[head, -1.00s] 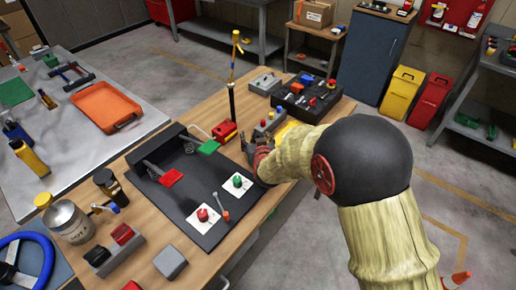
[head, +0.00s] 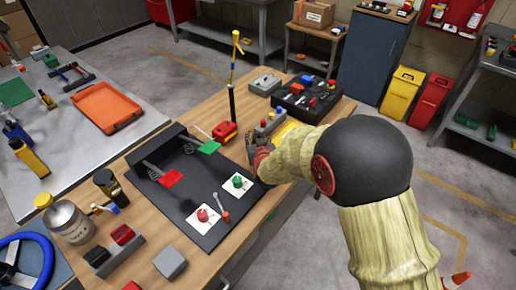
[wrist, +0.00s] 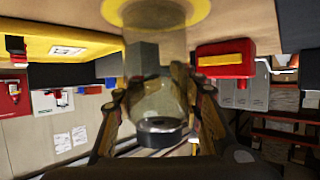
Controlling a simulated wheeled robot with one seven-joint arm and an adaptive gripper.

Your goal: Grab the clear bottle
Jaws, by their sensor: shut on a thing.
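The clear bottle (wrist: 157,97) shows in the middle of the wrist view as a see-through cylinder with a dark round end (wrist: 160,131) low in the picture and a yellow ring around its far end. My gripper (wrist: 154,80) has a finger on each side of the bottle and is shut on it. In the head view my gripper (head: 258,154) is low over the right edge of the wooden workbench (head: 222,262). The bottle cannot be made out there, hidden by the gripper and sleeve.
A black board (head: 180,205) with red and green switches lies left of my gripper. A red and yellow block (head: 225,133), also in the wrist view (wrist: 226,60), and a yellow item (head: 286,132) are close by. A tall thin pole (head: 232,85) rises behind.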

